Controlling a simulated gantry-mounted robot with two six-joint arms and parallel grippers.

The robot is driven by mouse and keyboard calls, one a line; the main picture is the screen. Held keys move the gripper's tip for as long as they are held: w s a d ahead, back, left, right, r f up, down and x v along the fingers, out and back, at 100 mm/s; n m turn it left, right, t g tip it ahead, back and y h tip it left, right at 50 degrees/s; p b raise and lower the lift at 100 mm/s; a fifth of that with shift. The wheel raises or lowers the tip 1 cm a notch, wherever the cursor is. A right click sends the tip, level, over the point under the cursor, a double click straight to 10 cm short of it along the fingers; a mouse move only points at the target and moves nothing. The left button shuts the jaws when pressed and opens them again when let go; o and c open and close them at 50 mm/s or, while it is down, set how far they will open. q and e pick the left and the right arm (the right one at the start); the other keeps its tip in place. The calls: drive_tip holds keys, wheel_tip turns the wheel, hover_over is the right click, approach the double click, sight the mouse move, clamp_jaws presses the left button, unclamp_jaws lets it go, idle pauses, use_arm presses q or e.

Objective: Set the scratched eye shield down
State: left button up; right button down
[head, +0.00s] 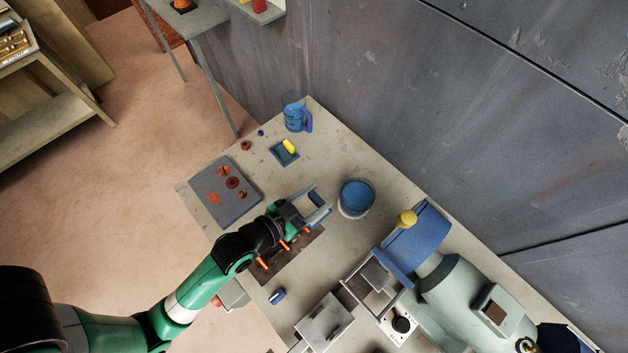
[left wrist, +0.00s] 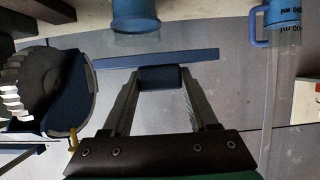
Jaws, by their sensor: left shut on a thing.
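My left gripper (head: 316,203) is shut on a dark blue block (left wrist: 160,78), which sits between the fingertips in the left wrist view. A flat grey-blue bar (left wrist: 155,59) shows just beyond the fingertips; it looks like the edge of the eye shield, with the block as its grip. I cannot make out any scratches. In the head view, the gripper and shield are over the bench, between the dark brown mat (head: 290,256) and the blue-topped tub (head: 356,198). I cannot tell whether the shield touches the bench. My right gripper is not in view.
A bench grinder (head: 455,290) with a blue guard (head: 413,243) stands at the lower right. A grey mat (head: 216,205) holds red-brown parts. A blue tray (head: 285,158) holds a yellow item near a blue jug (head: 294,118).

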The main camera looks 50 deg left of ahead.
use_arm(q)
drive_tip(key=w+a+f+b, duration=0.5)
drive_tip(key=w+a+f, duration=0.3)
drive_tip(key=w+a, duration=0.1)
drive_tip(key=shift+f+b, duration=0.3)
drive_tip(key=shift+f, duration=0.1)
drive_tip(key=shift+w+a+f, duration=0.2)
drive_tip(key=shift+w+a, duration=0.1)
drive_tip(key=shift+w, duration=0.05)
drive_tip(key=f+b, duration=0.1)
drive_tip(key=f, duration=0.1)
drive_tip(key=f+b, duration=0.1)
drive_tip(key=shift+w+a+f, duration=0.15)
drive_tip(key=shift+w+f, duration=0.05)
drive_tip(key=shift+f, duration=0.15)
drive_tip(key=shift+s, duration=0.1)
